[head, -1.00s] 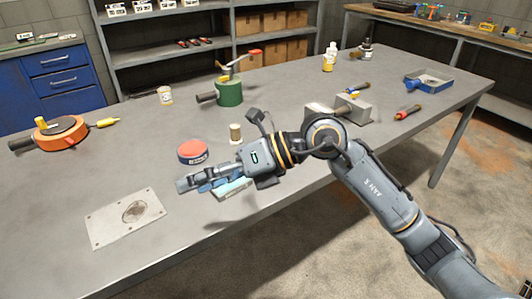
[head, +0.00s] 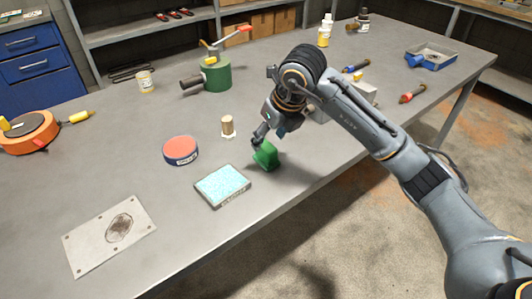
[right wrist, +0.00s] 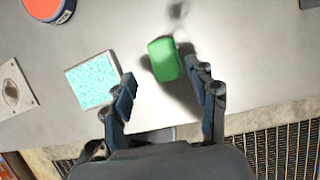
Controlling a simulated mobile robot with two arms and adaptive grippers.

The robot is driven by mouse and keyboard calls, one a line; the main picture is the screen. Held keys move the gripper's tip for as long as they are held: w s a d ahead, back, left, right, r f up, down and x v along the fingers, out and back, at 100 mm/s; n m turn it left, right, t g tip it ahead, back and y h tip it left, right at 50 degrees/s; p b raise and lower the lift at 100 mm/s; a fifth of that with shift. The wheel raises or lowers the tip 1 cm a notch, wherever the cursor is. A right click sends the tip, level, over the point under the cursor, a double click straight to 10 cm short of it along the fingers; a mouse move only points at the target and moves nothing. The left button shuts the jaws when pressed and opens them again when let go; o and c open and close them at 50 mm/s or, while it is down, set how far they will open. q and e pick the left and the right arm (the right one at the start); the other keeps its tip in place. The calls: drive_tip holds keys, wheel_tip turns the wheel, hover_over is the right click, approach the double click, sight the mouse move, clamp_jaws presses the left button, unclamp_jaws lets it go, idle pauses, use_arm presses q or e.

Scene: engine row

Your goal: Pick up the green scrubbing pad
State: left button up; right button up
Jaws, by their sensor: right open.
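The green scrubbing pad (head: 266,155) sits on the grey workbench near its front edge, just right of a light-blue pad in a dark-edged block. In the right wrist view the green pad (right wrist: 164,60) lies ahead, between the lines of the two fingers. My right gripper (head: 262,140) is over the green pad, pointing down, and partly hides it in the head view. In the right wrist view my right gripper (right wrist: 166,92) is open, with nothing between its fingers. My left gripper is not in view.
The light-blue block (head: 222,186) lies close left of the green pad. A red-topped round tin (head: 180,150) and a small wooden-topped item (head: 228,127) stand nearby. A metal plate (head: 85,240) lies at the left front. The bench's front edge is close.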

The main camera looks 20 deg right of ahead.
sight(267, 146)
drive_tip(key=shift+w+f, duration=0.1)
drive_tip(key=shift+f, duration=0.2)
drive_tip(key=shift+p+x, duration=0.3)
drive_tip(key=shift+x, duration=0.45)
drive_tip(key=x, duration=0.3)
drive_tip(key=shift+w+d+f, duration=0.1)
drive_tip(key=shift+d+f, duration=0.1)
drive_tip(key=shift+f, duration=0.1)
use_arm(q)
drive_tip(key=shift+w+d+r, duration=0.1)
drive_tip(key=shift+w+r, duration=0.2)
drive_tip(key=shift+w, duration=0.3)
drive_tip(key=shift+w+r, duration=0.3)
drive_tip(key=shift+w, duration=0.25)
use_arm(e)
clamp_jaws()
